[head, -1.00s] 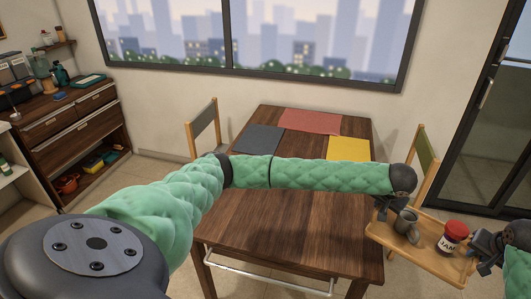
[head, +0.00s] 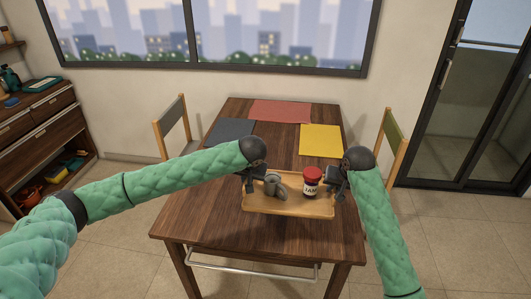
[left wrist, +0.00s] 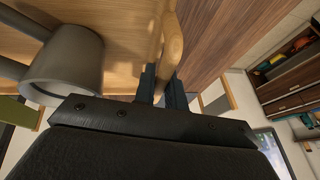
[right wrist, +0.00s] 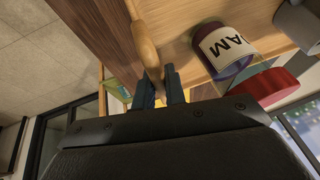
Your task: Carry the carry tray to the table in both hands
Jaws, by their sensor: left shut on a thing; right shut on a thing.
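The light wooden carry tray (head: 290,206) is in the head view, over the near part of the dark wooden table (head: 210,205). I cannot tell whether it touches the tabletop. A grey mug (head: 274,186) and a red-lidded jam jar (head: 311,183) stand on it. My left gripper (head: 248,184) is shut on the tray's left handle, which shows in the left wrist view (left wrist: 170,45). My right gripper (head: 338,186) is shut on the right handle, which shows in the right wrist view (right wrist: 145,45). The tray looks about level.
A grey mat (head: 230,130), a red mat (head: 280,112) and a yellow mat (head: 321,139) lie on the table's far part. Chairs stand at the left (head: 173,128) and right (head: 390,140). A metal rail (head: 250,272) runs along the table's near side.

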